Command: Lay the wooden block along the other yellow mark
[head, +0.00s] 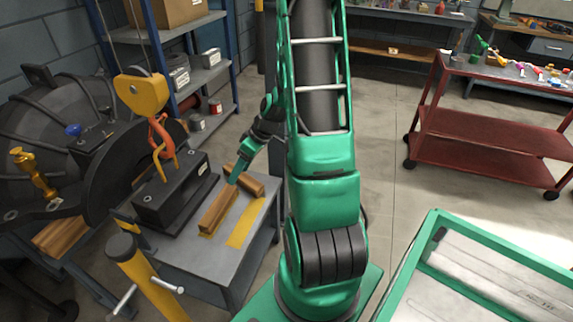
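A wooden block (217,210) lies on the grey bench top (190,262), with a little yellow showing at its near end. A bare yellow mark (245,227) lies to its right, roughly parallel to it. A second wooden piece (251,183) lies crosswise at the far edge of the bench. My gripper (233,180) points down at the far end of the first block, close to it and in front of part of the second piece. Its fingers are too small to tell whether they are open or shut, or whether they touch the block.
A black block-shaped part (176,196) stands left of the wood, under an orange hook (160,135) hanging from a yellow hoist block (140,93). A large dark casing (60,125) fills the left. A yellow post (145,275) stands before the bench. The bench's front right is clear.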

